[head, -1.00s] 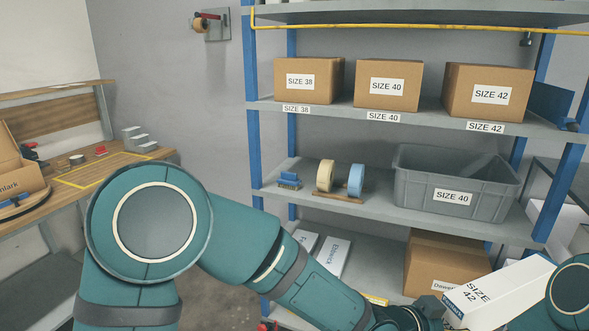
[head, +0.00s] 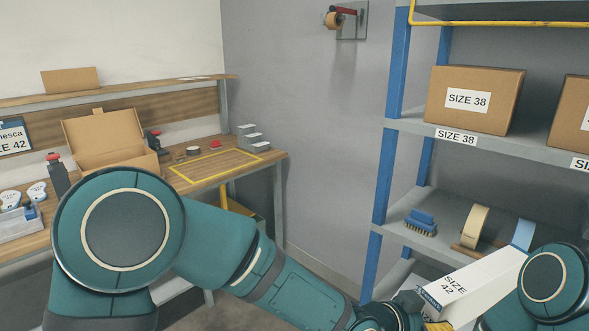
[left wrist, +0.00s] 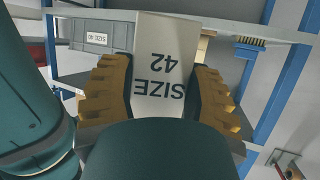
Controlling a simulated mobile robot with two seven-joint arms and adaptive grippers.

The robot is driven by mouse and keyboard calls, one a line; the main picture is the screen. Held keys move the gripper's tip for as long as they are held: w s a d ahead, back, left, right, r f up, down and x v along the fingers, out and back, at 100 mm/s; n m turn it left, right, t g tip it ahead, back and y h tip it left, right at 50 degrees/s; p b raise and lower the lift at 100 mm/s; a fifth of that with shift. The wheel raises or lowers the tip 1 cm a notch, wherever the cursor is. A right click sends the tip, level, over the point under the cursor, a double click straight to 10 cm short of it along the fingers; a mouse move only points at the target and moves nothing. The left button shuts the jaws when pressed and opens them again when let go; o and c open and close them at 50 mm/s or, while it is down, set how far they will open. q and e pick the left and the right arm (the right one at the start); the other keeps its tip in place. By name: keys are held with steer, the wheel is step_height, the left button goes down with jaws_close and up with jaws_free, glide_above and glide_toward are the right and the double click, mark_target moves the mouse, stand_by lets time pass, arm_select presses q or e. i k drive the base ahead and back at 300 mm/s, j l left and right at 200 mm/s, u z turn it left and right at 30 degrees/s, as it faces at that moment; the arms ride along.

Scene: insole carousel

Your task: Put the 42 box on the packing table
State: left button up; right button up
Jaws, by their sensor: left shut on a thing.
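The 42 box (head: 475,285) is long and white, with "SIZE 42" printed on its face. It is at the lower right of the head view, held up in front of the shelf rack. My left gripper (left wrist: 160,80) is shut on it, and in the left wrist view the box (left wrist: 165,50) sits between the two yellow-padded fingers. The packing table (head: 268,156) is the wooden bench at the left, with a yellow-outlined rectangle (head: 215,166) on its top. My left arm hides part of its front. My right gripper is not seen.
An open cardboard box (head: 105,140), a tape dispenser (head: 153,140) and small grey steps (head: 250,136) stand on the table. The yellow rectangle looks clear. The blue-posted rack (head: 385,180) stands at the right, bearing a SIZE 38 carton (head: 475,115) and a blue brush (head: 421,221).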

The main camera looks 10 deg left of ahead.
mark_target(216, 164)
steer(key=i+j+u, duration=0.2)
steer(key=i+u, duration=0.6)
steer(key=u, duration=0.15)
steer(key=i+u, duration=0.15)
steer(key=i, duration=0.45)
steer(key=i+l+u, duration=0.2)
steer(key=i, duration=0.4)
steer(key=i+l+u, duration=0.7)
steer(key=l, duration=0.25)
steer(key=l+u, duration=0.1)
steer(key=l, duration=0.3)
steer(key=i+l+u, duration=0.15)
steer(key=l, duration=0.3)
steer(key=k+j, duration=0.05)
